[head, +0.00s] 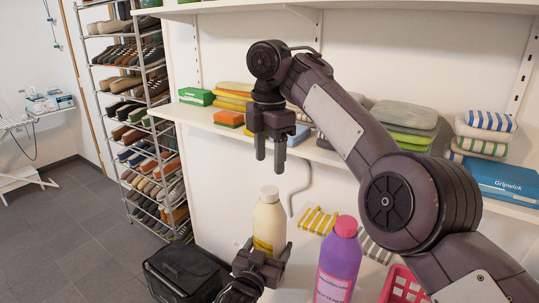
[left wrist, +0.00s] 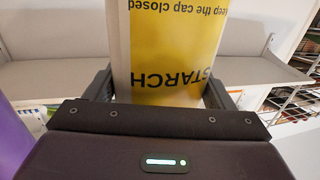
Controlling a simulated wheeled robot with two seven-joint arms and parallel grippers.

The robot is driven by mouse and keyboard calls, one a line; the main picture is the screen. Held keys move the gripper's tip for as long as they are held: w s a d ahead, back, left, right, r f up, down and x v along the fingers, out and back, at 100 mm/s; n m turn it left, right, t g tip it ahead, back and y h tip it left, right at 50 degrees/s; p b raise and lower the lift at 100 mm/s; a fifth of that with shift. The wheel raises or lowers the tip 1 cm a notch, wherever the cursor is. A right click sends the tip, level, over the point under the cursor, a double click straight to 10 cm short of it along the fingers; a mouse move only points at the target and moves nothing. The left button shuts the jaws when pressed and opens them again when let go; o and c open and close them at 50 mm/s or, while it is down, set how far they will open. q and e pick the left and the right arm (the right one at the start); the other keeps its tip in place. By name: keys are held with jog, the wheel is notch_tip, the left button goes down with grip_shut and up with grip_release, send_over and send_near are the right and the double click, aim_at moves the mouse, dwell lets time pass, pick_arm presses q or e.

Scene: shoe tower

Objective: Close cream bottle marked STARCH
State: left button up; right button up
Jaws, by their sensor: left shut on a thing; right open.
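The cream bottle (head: 269,222) stands upright at the lower middle of the head view, with a pale top (head: 269,193). I cannot tell if that top is a loose cap, a tight cap or a bare neck. In the left wrist view its yellow label (left wrist: 172,60) reads STARCH upside down. My left gripper (head: 266,249) is shut on the bottle's lower body, one finger on each side. My right gripper (head: 270,160) is open and empty, fingers pointing down, above the bottle's top with a clear gap.
A purple bottle (head: 338,262) with a pink cap stands to the right, near a pink basket (head: 402,287). Striped cloths (head: 320,220) lie behind. A wall shelf (head: 330,155) holds boxes and folded cloths behind my right arm. A black bin (head: 180,272) and a shoe rack (head: 140,100) are left.

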aim_at(270, 190)
jog(key=shift+f, duration=4.05)
jog(key=c, duration=1)
jog(key=m, duration=0.3)
jog(key=o, duration=1.1)
jog(key=shift+c, duration=0.2)
